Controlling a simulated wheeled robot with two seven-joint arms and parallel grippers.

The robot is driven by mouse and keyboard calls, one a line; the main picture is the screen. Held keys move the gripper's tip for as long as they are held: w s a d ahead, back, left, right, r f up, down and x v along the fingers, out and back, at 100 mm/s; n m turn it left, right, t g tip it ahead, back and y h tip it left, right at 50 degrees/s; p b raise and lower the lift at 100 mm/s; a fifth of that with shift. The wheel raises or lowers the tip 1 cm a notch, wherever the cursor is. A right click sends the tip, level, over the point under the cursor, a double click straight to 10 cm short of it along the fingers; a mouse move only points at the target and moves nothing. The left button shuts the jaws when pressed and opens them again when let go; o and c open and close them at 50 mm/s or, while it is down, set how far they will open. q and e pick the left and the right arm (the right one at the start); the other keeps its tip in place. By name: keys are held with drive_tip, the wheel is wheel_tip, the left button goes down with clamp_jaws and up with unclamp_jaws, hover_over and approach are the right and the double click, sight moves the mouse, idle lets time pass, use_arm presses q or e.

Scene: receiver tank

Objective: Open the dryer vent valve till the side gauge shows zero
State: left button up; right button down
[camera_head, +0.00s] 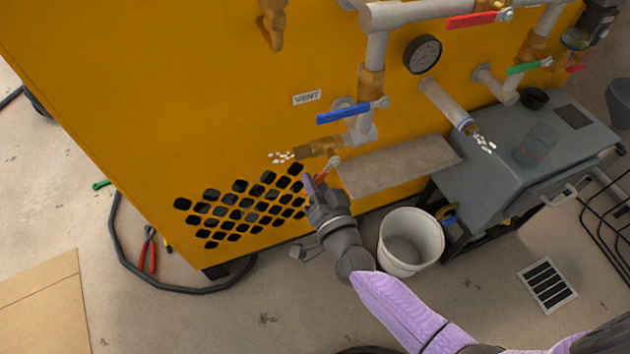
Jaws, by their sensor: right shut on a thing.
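A white VENT label (306,98) is on the yellow cabinet. Right of it a blue lever (343,113) sits on the pipe. Below is a brass valve (320,148) with its outlet pointing left, and white flecks (281,157) show at its mouth. A small orange-red handle (328,168) slants down from this valve. My right gripper (314,184) is at this handle and shut on it; its fingers partly hide the handle. The round side gauge (422,54) is up and right; its needle is too small to read. My left gripper is out of view.
A grey sloping plate (398,165) is just right of my right gripper. A white bucket (410,241) stands on the floor below. More white flecks (485,142) show at a second pipe end above a grey bench (500,160). Red pliers (149,250) and a black hose lie left.

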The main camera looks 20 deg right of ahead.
drive_tip(key=shift+a, duration=0.1)
idle(0.5)
drive_tip(key=m, duration=0.1)
drive_tip(key=a+r+m+p, duration=0.1)
drive_tip(key=m, duration=0.1)
drive_tip(key=shift+a+r, duration=0.1)
drive_tip(key=shift+r, duration=0.05)
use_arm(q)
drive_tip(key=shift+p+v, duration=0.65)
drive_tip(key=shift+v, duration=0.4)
use_arm(e)
drive_tip(key=shift+s+a+r+m, duration=0.1)
drive_tip(key=shift+a+r+m, duration=0.2)
drive_tip(key=shift+m, duration=0.55)
drive_tip(key=shift+a+r+m, duration=0.1)
drive_tip(key=shift+r+m, duration=0.25)
drive_tip(key=shift+m, duration=0.5)
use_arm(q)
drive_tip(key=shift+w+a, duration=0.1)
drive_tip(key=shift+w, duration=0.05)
use_arm(e)
drive_tip(key=c, duration=0.5)
unclamp_jaws()
drive_tip(key=shift+c, duration=0.2)
